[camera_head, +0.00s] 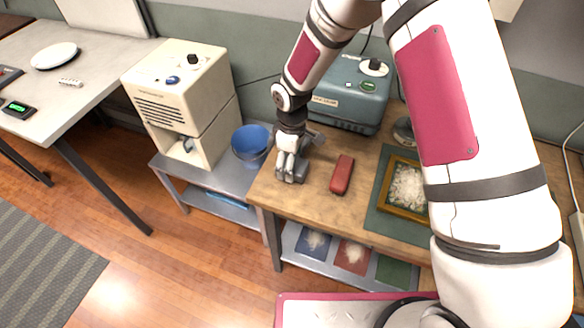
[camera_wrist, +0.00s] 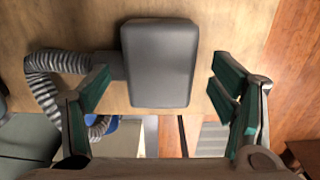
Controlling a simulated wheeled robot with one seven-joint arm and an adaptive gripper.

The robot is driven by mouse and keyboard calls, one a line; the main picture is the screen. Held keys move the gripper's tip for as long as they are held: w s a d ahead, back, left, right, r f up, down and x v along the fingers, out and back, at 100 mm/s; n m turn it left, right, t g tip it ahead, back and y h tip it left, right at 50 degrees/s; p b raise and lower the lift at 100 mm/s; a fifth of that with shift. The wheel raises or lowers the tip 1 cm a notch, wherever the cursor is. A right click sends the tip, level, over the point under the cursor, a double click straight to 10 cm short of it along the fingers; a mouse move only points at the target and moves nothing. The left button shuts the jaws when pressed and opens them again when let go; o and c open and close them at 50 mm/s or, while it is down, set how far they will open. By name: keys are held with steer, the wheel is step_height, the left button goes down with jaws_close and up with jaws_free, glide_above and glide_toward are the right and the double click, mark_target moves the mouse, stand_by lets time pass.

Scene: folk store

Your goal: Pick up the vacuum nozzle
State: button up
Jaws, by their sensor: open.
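The vacuum nozzle (camera_wrist: 160,65) is a grey rounded block on the wooden table, in the middle of the wrist view. A ribbed grey hose (camera_wrist: 42,78) joins it by a neck on its left side. My gripper (camera_wrist: 158,88) is open, with one green-padded finger to each side of the nozzle and a gap on both sides. I cannot tell how far above the nozzle the fingertips are. In the head view my gripper (camera_head: 291,174) points down near the table's left front corner and largely hides the nozzle.
A dark red block (camera_head: 342,174) lies right of my gripper on the wooden table (camera_head: 315,201). A framed tray (camera_head: 402,213) on a green mat is further right. A teal machine (camera_head: 347,100) stands behind. A blue bowl (camera_head: 250,142) and a cream machine (camera_head: 165,85) are left.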

steer(key=shift+f, duration=0.95)
steer(key=c, duration=1.3)
steer(key=shift+r, duration=0.85)
step_height(320, 180, up, 2)
steer(key=shift+r+b, duration=0.1)
steer(key=shift+b, duration=0.3)
steer(key=s+d+r, duration=0.1)
steer(key=s+d, duration=0.1)
steer(key=s, duration=1.3)
steer(key=shift+s+d, duration=0.2)
steer(key=shift+s, duration=0.2)
